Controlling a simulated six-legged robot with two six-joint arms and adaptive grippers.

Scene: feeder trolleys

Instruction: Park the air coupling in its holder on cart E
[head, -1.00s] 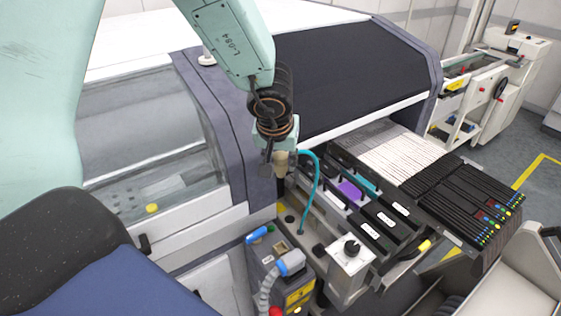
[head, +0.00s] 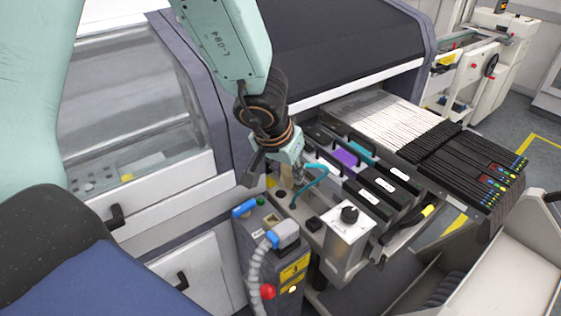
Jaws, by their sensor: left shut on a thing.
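My left gripper (head: 287,176) reaches down from the top centre, over the front left corner of the feeder cart (head: 312,228). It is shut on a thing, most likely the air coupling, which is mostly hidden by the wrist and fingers. A teal air hose (head: 318,179) leaves the gripper, bends over and runs down to the cart's front ledge. A small dark round fitting (head: 281,195) shows on the ledge just below and left of the gripper; I cannot tell whether it is the holder. The cart's letter cannot be read. My right gripper is not in view.
A grey box (head: 262,250) with a blue handle, corrugated hose (head: 255,262) and red button (head: 267,292) stands left of the cart. Black feeders (head: 377,205) fill the slots to the right. The machine hood (head: 340,45) rises behind.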

